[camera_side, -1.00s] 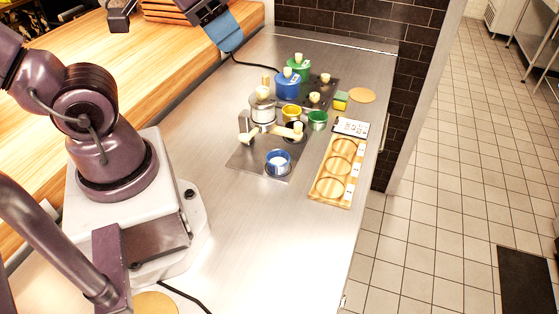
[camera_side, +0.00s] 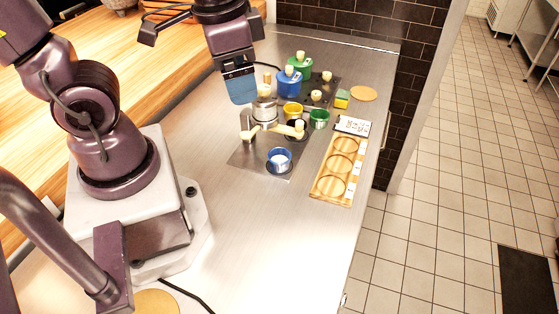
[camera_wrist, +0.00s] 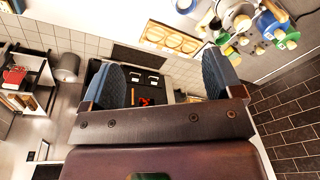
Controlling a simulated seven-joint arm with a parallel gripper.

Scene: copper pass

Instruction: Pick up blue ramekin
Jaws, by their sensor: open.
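The blue ramekin (camera_side: 279,161), pale inside, stands upright on the near part of a dark metal plate (camera_side: 250,160) on the steel counter. Part of it also appears to show at the top edge of the wrist view (camera_wrist: 184,5). My gripper (camera_side: 241,90) hangs in the air above and behind the ramekin, up and to its left in the side view, well apart from it. In the wrist view its two blue-padded fingers (camera_wrist: 160,80) are spread wide with nothing between them.
A wooden tray with three round recesses (camera_side: 334,171) lies right of the ramekin. Behind are a yellow ramekin (camera_side: 292,111), a green ramekin (camera_side: 318,119), a metal pot (camera_side: 264,108), and blue (camera_side: 288,84) and green (camera_side: 301,66) lidded containers. The counter in front is clear.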

